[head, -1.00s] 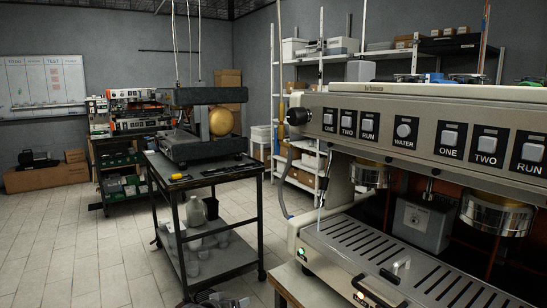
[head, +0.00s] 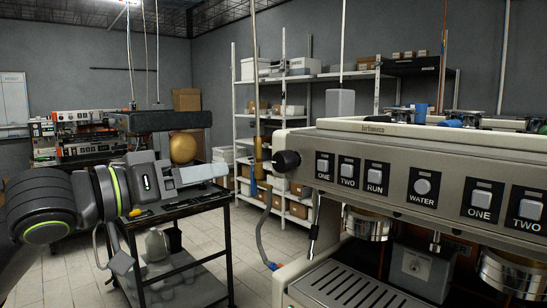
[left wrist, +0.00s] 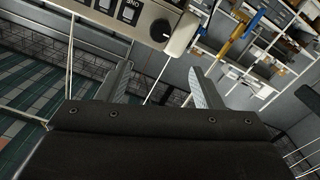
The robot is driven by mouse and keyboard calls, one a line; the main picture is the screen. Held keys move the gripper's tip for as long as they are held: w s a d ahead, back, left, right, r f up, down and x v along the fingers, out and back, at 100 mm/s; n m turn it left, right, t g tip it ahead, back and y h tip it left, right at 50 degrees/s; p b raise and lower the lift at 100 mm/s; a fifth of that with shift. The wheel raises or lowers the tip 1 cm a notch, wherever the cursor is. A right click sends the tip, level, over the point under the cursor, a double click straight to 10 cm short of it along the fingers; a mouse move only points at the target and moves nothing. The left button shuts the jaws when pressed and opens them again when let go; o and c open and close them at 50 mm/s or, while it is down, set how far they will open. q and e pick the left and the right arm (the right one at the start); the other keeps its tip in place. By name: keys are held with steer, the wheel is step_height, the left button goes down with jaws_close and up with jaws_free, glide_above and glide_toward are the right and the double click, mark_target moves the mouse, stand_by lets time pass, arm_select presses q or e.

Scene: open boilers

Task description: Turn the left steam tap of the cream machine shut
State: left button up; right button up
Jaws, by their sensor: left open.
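The cream machine (head: 420,150) fills the right of the head view. Its left steam tap is a round black knob (head: 287,162) on the left end of the front panel. The knob also shows in the left wrist view (left wrist: 182,35), beyond the finger tips and towards the top. My left gripper (head: 208,174) points right towards the knob, with a clear gap between them. Its two fingers stand apart and empty in the left wrist view (left wrist: 160,72). A thin steam wand (head: 315,225) hangs below the panel's left end. My right gripper is not in view.
A metal shelf rack (head: 237,110) stands at the back. A grey hose (head: 262,240) hangs beside the cream machine. The space between gripper and knob looks clear.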

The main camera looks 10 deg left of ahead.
mark_target(278, 160)
arm_select(q)
steer(key=p+x, duration=0.5)
steer(key=x, duration=1.2)
steer(key=shift+w+d, duration=0.1)
steer(key=shift+w, duration=0.05)
steer(key=c, duration=1)
